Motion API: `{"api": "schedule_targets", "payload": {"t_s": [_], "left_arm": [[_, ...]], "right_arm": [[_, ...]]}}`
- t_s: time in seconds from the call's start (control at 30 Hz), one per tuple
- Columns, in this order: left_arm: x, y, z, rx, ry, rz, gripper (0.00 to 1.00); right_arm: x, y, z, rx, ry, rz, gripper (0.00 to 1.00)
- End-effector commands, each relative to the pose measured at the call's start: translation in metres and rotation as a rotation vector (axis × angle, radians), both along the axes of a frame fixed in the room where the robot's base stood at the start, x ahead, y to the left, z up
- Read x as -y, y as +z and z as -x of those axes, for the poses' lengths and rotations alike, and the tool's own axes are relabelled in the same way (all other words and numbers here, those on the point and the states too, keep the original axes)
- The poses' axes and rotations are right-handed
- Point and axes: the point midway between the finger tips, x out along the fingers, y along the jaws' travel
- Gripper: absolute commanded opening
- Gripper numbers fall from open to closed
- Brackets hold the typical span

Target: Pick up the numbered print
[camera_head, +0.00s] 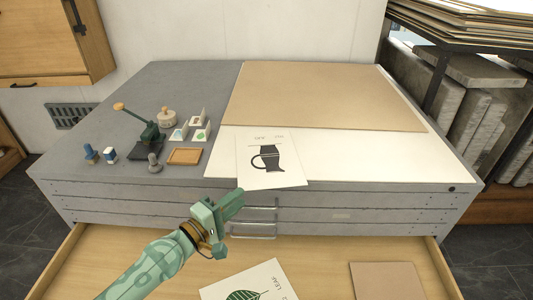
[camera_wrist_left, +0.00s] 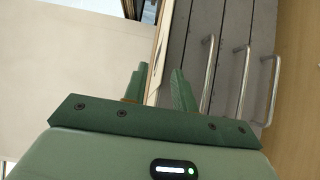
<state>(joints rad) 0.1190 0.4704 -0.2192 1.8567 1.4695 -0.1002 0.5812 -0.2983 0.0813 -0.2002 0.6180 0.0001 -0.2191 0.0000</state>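A white print with a dark jug picture and small marks along its top (camera_head: 259,179) lies at the front of the cabinet top, its near edge reaching the front edge. Any number on it is too small to read. My left gripper (camera_head: 239,195) is at the print's near left corner, by the cabinet front. In the left wrist view its two green fingers (camera_wrist_left: 159,82) stand apart, one on each side of a thin edge; I cannot tell whether they touch it. My right gripper is not in view.
Below, an open drawer (camera_head: 110,245) holds a leaf print (camera_head: 222,291) and a brown sheet (camera_head: 386,282). Metal handles (camera_head: 252,237) stick out from the front.

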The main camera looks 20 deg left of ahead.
Motion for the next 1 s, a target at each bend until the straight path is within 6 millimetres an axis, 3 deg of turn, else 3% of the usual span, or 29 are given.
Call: {"api": "schedule_targets", "payload": {"t_s": [0.17,0.43,0.73,0.83,1.0], "left_arm": [[0.005,-0.002,-0.013,0.0,0.0,0.001,0.27],[0.019,-0.007,-0.051,-0.001,0.001,0.0,0.27],[0.021,-0.007,-0.057,-0.002,0.001,-0.002,0.27],[0.021,-0.007,-0.057,-0.001,0.001,-0.002,0.0],[0.021,-0.007,-0.057,-0.001,0.001,-0.002,0.0]], "right_arm": [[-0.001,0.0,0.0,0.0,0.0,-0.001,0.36],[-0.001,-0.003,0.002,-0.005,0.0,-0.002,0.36],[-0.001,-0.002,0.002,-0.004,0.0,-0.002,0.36],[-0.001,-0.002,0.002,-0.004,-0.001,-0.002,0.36],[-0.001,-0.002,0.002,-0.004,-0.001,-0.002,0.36]]}}
